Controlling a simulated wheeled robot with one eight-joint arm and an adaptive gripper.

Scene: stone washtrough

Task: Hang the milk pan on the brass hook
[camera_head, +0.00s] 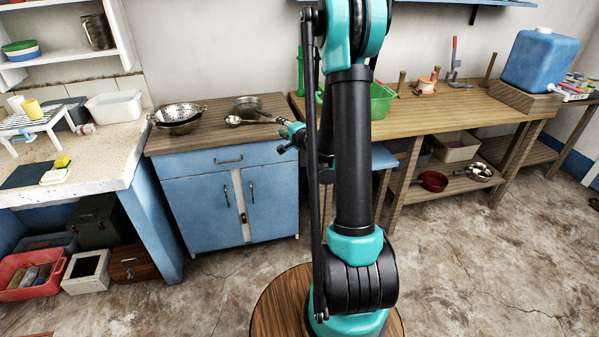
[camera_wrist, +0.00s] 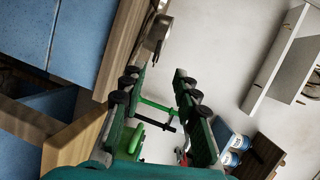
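A small grey pan (camera_head: 248,104), which looks like the milk pan, stands at the back of the wooden top of the blue cabinet. A grey metal vessel beyond my fingertips in the wrist view (camera_wrist: 158,32) appears to be the same pan. My gripper (camera_head: 283,141) is by the right end of that cabinet, in front of the pan and to its right. In the wrist view its two fingers (camera_wrist: 166,72) are spread apart with nothing between them. I cannot make out a brass hook in either view.
A ladle (camera_head: 235,121) lies close to the pan, and a colander (camera_head: 180,112) stands left of it. A wooden workbench (camera_head: 440,108) with a green bin (camera_head: 381,101) is to the right. A blue jerrycan (camera_head: 541,62) stands farther right. The floor in front is clear.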

